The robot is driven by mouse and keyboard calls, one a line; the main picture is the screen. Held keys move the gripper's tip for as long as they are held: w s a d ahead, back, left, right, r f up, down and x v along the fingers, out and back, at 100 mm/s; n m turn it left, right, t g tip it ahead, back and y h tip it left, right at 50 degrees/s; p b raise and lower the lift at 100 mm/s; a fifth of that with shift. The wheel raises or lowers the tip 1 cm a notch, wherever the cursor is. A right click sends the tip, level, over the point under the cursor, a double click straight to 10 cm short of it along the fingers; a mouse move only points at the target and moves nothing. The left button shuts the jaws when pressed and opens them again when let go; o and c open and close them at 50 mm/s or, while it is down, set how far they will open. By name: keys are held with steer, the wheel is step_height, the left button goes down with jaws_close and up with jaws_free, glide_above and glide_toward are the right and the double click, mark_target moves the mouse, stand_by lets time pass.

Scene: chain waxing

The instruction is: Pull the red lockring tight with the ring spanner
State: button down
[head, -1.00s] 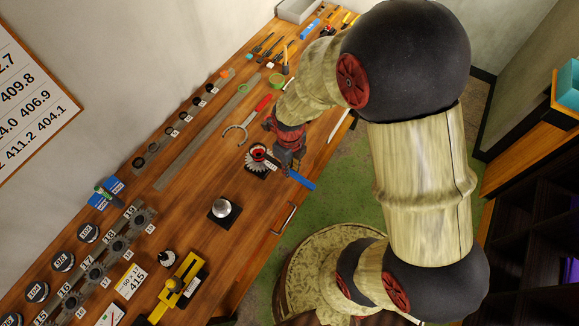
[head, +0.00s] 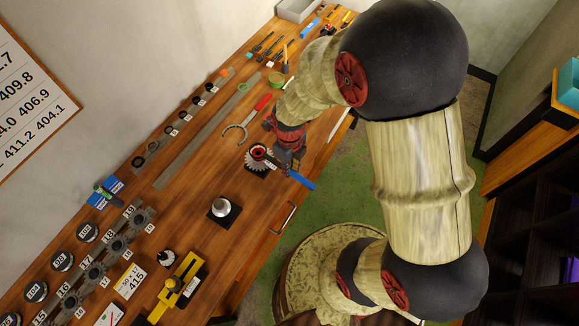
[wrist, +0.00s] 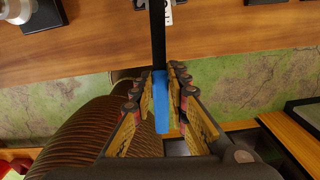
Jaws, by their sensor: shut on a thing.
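The red lockring (head: 257,152) sits on top of a toothed grey sprocket on a black block (head: 257,168) near the table's front edge. My gripper (head: 288,165) is shut on the ring spanner, whose blue handle (head: 301,180) sticks out past the fingers towards the table edge. In the wrist view, the fingers (wrist: 160,100) close on the blue handle (wrist: 161,100), and the black shaft (wrist: 158,35) runs up out of the picture. The spanner's dark head end is at the lockring; I cannot tell whether it is seated around it.
A red-handled hook spanner (head: 262,103) lies left of my arm. A silver dome on a black base (head: 222,209) stands nearer the front. A yellow tool (head: 180,285) and numbered sprockets (head: 117,246) lie at lower left. The table between them is largely bare.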

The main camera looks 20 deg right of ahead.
steer(key=shift+f+b, duration=0.65)
steer(key=shift+f, duration=0.3)
stand_by(0.6)
steer(key=c, duration=2.2)
jaws_free()
steer(key=shift+c, duration=0.2)
steer(key=c, duration=0.4)
steer(key=shift+s+a+m, duration=0.25)
steer(key=shift+a+m, duration=0.2)
steer(key=shift+s+a+m, duration=0.2)
steer(key=shift+a+m, duration=0.25)
